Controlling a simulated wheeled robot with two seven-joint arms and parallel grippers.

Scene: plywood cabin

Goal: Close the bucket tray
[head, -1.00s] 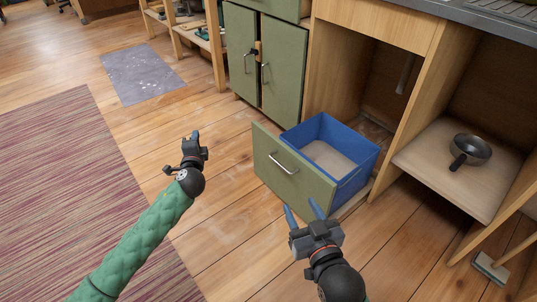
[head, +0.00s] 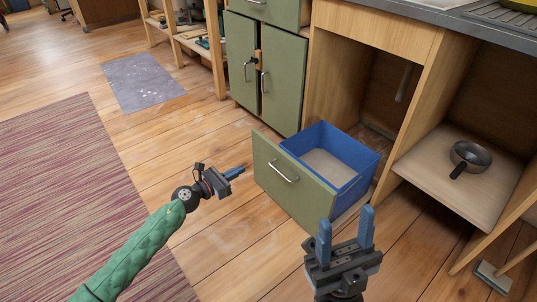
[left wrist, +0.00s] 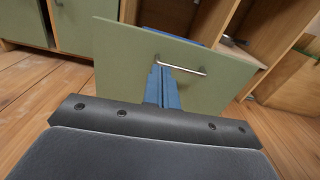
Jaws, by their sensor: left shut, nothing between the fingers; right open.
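The bucket tray is a blue bin (head: 347,145) behind a green front panel (head: 290,190) with a metal handle (head: 283,171). It stands pulled out from the wooden cabinet at floor level, and its bin looks empty. My left gripper (head: 240,170) is shut and empty, just left of the panel and pointing at it. In the left wrist view its blue fingers (left wrist: 162,85) point at the panel (left wrist: 125,65), just below the handle (left wrist: 180,67); I cannot tell if they touch. My right gripper (head: 346,230) is open and empty, in front of the panel's right lower corner.
The open cabinet bay (head: 345,80) is behind the tray. A dark pan (head: 470,156) sits on the shelf (head: 450,185) at the right. Green cabinet doors (head: 280,75) stand left of the bay. Wooden floor (head: 215,130) is clear left of the tray.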

